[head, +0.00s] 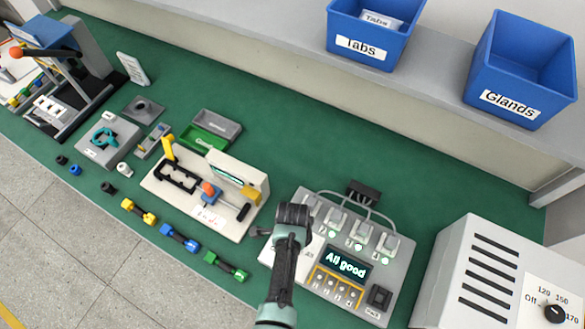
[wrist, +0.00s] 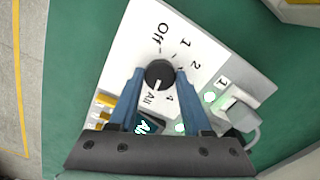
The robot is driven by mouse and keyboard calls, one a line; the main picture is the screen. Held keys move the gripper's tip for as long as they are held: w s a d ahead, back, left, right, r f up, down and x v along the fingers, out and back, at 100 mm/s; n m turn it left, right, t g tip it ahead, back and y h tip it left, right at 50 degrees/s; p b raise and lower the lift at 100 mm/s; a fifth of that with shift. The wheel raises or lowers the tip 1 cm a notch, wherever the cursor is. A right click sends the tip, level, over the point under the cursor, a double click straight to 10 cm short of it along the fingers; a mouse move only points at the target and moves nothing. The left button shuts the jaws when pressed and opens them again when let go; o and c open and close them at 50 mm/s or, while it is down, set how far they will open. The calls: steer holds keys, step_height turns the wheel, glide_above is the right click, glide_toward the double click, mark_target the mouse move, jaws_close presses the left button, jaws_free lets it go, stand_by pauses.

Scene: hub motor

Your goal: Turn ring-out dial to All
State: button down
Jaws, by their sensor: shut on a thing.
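The ring-out dial (wrist: 158,75) is a dark round knob on a white panel. Its labels read Off, 1, 2, 4 and All; the 3 is hard to make out. A light mark on the knob's lower side appears to face All. My gripper (wrist: 159,72) is shut on the dial, one blue finger on each side. In the head view my wrist and gripper (head: 293,215) cover the left part of the grey test box (head: 398,274), hiding the dial. The box's display (head: 347,264) reads "All good", and green lights glow beside its sockets.
Cables run from the sockets to a black block (head: 363,193) behind the box. A white cabinet with a temperature knob (head: 555,313) stands at right. A crimping fixture (head: 205,190) is left of my arm.

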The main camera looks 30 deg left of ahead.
stand_by(0.4)
steer(key=shift+c, duration=1.7)
jaws_free()
steer(key=shift+r, duration=0.15)
step_height(320, 180, up, 13)
steer(key=shift+f, duration=0.2)
stand_by(0.7)
